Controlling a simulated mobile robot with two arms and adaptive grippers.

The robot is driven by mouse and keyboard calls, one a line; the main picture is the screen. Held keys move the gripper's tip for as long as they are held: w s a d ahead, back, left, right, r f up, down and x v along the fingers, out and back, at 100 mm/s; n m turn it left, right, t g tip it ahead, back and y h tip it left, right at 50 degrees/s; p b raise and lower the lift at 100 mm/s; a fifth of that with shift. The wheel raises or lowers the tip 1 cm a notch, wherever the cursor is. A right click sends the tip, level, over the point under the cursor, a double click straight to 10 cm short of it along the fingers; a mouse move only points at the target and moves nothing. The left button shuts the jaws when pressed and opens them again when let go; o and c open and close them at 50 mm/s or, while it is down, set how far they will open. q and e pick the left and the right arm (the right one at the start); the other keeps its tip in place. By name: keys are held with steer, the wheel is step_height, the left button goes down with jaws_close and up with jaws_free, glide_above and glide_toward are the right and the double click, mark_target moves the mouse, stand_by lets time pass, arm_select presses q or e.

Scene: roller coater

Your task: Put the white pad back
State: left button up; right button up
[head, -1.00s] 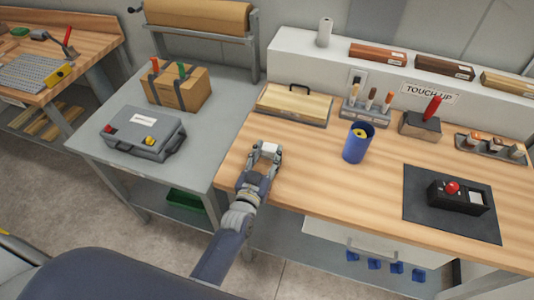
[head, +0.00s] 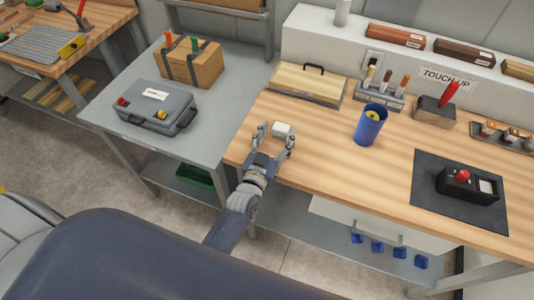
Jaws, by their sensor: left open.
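The white pad (head: 282,129), a small white block, sits on the wooden bench top (head: 325,160) near its left end. My left gripper (head: 276,136) is open, with its fingers apart around the near side of the pad. I see a gap between the fingers and the pad; whether one finger touches it I cannot tell. My right gripper is not in view.
A flat wooden box with a black handle (head: 305,85) lies behind the pad. A blue cup (head: 369,125) stands to the right. A black mat (head: 436,197) carries a black box with a red knob (head: 468,186). A grey case (head: 155,107) lies on the left table.

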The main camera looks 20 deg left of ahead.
arm_select(q)
steer(key=s+b, duration=0.1)
steer(key=s, duration=0.8)
steer(key=shift+a+b, duration=0.15)
steer(key=shift+b, duration=0.15)
steer(key=shift+s+r, duration=0.1)
steer(key=shift+s, duration=0.7)
